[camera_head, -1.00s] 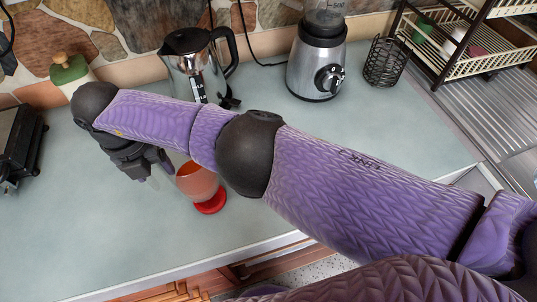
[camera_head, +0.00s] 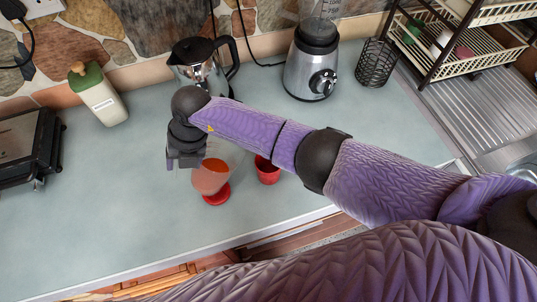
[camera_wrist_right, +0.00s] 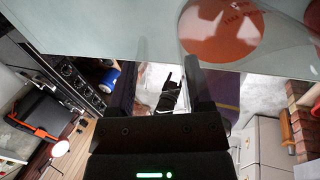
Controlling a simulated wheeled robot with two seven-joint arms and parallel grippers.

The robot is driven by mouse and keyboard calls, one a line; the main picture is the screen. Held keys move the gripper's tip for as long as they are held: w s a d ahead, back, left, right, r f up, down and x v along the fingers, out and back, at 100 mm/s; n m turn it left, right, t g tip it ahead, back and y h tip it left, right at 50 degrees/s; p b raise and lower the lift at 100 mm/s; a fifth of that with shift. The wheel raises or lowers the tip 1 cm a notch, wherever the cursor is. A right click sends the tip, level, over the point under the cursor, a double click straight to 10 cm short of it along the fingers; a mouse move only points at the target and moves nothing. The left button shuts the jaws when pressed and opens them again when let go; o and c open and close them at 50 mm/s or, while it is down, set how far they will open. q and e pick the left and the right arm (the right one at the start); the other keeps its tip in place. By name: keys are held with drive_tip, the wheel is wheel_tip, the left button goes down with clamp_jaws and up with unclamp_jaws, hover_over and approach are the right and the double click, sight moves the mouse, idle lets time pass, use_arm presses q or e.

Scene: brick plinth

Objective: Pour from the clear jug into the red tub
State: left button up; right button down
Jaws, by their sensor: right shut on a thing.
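The clear jug (camera_head: 211,178) holds orange-red liquid and is at the middle of the counter, just right of my right gripper (camera_head: 184,163). It also shows at the top of the right wrist view (camera_wrist_right: 222,32), with markings on its wall. My right gripper is shut on the jug; the exact grip, probably at a clear handle, is hard to make out. A red disc (camera_head: 217,196) shows at the jug's lower end; I cannot tell whether they touch. The red tub (camera_head: 267,170) stands to the right, partly behind my right forearm. My left gripper is out of view.
A steel kettle (camera_head: 201,66) and a blender (camera_head: 312,68) stand at the back. A green-topped bottle (camera_head: 101,96) is at the back left, a black appliance (camera_head: 28,147) at the far left. A wire basket (camera_head: 376,62) and dish rack (camera_head: 470,42) are right. The front-left counter (camera_head: 110,205) is clear.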

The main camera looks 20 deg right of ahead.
drive_tip(key=shift+d+r+y, duration=0.35)
drive_tip(key=shift+d+y, duration=0.15)
drive_tip(key=shift+d, duration=0.1)
drive_tip(key=shift+d+r+y, duration=0.1)
drive_tip(key=shift+d+y, duration=0.4)
drive_tip(key=shift+d, duration=0.1)
drive_tip(key=d+y, duration=0.1)
wheel_tip(320, 180, up, 4)
drive_tip(key=y+b, duration=0.9)
drive_tip(key=b, duration=0.1)
hover_over(242, 154)
drive_tip(key=shift+d+r+y+b, duration=0.2)
drive_tip(key=shift+d+y+b, duration=0.3)
drive_tip(key=shift+d+y, duration=0.1)
idle(0.9)
drive_tip(key=shift+d+r+y, duration=0.1)
drive_tip(key=shift+d+y, duration=0.2)
drive_tip(key=shift+d+b, duration=0.3)
drive_tip(key=shift+b, duration=0.25)
drive_tip(key=shift+d+r+y, duration=0.1)
drive_tip(key=shift+d+y, duration=0.1)
drive_tip(key=shift+y, duration=0.2)
